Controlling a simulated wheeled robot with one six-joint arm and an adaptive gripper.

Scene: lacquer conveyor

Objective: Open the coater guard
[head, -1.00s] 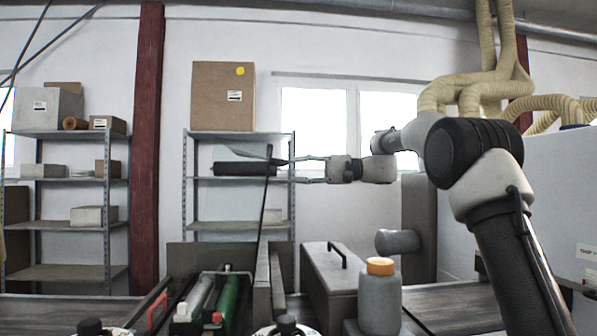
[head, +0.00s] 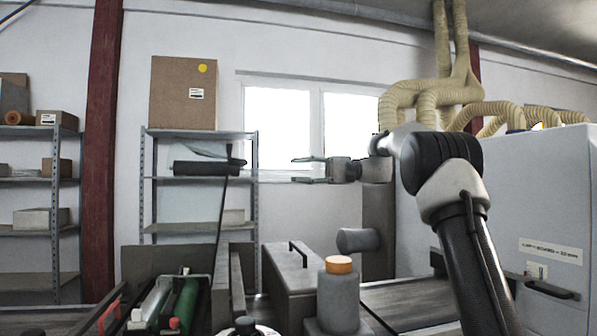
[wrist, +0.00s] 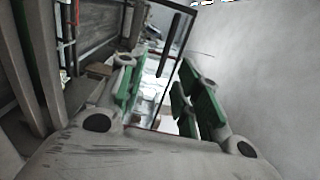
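What looks like the coater guard is a thin dark-framed panel (head: 222,210), seen almost edge-on and standing steeply above the coater rollers (head: 176,303) in the head view. A black bar (head: 209,167) shows by its upper end. In the wrist view, a dark frame (wrist: 184,62) with a see-through middle lies beyond the fingers. My gripper (head: 302,170) is open and empty, right of the panel with a visible gap. Its green finger pads also show apart in the wrist view (wrist: 160,102). The panel's hinge is not clear.
A grey box with a black handle (head: 290,275) and a grey bottle with an orange cap (head: 339,290) stand right of the coater. A large grey cabinet (head: 535,195) is at the right. Shelves (head: 200,133) stand behind. Open air surrounds the gripper.

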